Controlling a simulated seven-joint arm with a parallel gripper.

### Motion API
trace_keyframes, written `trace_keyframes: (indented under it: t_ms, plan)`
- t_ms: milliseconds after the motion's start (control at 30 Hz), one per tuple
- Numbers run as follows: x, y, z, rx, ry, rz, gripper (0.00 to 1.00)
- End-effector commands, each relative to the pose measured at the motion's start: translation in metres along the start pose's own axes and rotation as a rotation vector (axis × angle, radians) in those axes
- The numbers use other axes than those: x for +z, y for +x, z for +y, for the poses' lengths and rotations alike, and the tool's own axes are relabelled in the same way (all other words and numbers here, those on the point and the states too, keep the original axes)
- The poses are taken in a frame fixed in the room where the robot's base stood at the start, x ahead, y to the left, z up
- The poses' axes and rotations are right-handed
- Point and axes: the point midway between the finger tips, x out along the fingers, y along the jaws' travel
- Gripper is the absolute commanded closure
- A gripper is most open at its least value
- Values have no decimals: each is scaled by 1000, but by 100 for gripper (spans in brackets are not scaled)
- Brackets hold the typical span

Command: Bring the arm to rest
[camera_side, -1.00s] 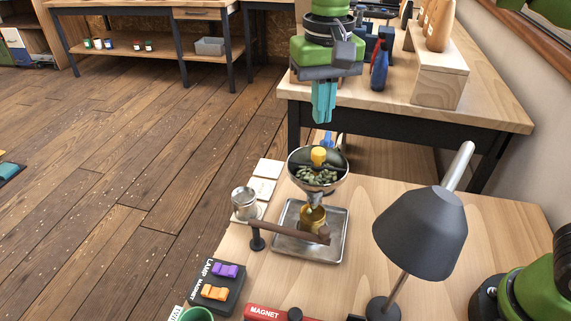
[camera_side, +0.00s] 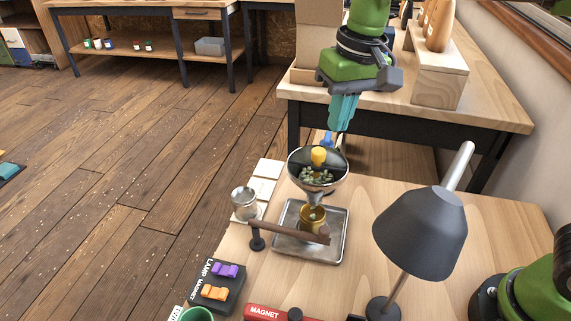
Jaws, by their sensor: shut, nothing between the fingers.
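My gripper (camera_side: 340,123) hangs in the air with its teal fingers together, pointing down and slightly tilted. Nothing shows between the fingers. It is above and a little behind the funnel-shaped bowl (camera_side: 336,186), and apart from it. The bowl holds greenish beans and has a yellow knob (camera_side: 319,155) in it. A small brass cup (camera_side: 312,216) stands under the bowl on a metal tray (camera_side: 294,254). A brown bar (camera_side: 287,231) crosses in front of the cup.
A grey lamp (camera_side: 421,232) stands at the right of the front table. A metal canister (camera_side: 245,203) stands left of the tray. A switch box (camera_side: 218,284) and a red magnet bar (camera_side: 268,313) lie at the front. Behind is a second table with a wooden block (camera_side: 437,82).

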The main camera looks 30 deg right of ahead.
Motion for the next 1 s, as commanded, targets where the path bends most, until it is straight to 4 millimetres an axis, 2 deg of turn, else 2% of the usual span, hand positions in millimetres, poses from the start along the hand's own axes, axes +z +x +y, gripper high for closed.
trace_keyframes:
  t_ms: [33,300,500,633,733,1000]
  plan:
    - [10,-3,17,-31,0,34,100]
    - [72,2,97,-168,75,266,100]
    - [110,10,135,-209,178,409,100]
    - [122,8,147,-214,223,453,100]
    - [121,1,151,-214,236,482,100]
    - [121,1,152,-212,240,481,100]
